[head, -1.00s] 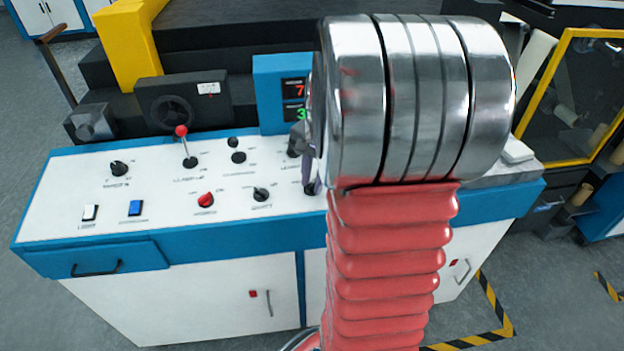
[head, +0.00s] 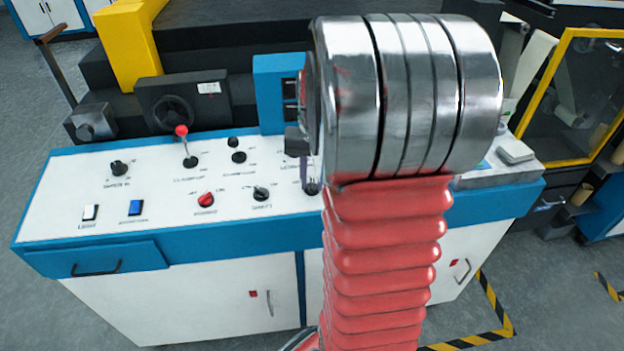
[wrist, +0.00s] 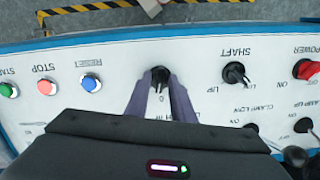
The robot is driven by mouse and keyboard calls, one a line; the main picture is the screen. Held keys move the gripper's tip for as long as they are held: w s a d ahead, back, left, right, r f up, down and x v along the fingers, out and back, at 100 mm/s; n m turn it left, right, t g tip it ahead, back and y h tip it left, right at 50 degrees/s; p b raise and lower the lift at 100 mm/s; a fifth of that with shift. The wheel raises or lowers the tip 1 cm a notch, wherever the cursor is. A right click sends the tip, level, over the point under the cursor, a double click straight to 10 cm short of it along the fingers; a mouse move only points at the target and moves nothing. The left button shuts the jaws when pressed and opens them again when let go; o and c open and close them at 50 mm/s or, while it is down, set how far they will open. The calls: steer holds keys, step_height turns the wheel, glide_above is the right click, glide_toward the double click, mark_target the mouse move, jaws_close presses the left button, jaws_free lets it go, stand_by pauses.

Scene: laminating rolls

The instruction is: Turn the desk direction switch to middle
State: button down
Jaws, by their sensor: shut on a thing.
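A black rotary switch (wrist: 160,75) on the white desk panel sits between the two purple fingers of my gripper (wrist: 160,82) in the wrist view. The fingers are shut on it. A "0" mark shows just below the switch; the lettering under it is partly hidden by the fingers, so its full name cannot be read. I cannot tell exactly where its pointer stands. In the head view my silver and red arm covers most of this spot, and only a bit of my gripper (head: 312,187) shows at the arm's left edge.
A black SHAFT switch (wrist: 236,73) and a red POWER switch (wrist: 307,68) lie to the right in the wrist view. Blue RESET (wrist: 91,83), red STOP (wrist: 46,86) and green (wrist: 8,89) buttons lie left. A red-knobbed lever (head: 183,140) stands up from the desk.

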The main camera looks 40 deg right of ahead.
mark_target(312, 184)
steer(key=shift+w+r+n, duration=0.15)
steer(key=shift+n, duration=0.95)
steer(key=c, duration=1.9)
jaws_free()
steer(key=shift+o, duration=0.2)
step_height(312, 184, up, 14)
steer(key=shift+s+a+f, duration=0.2)
steer(key=shift+s+a, duration=0.05)
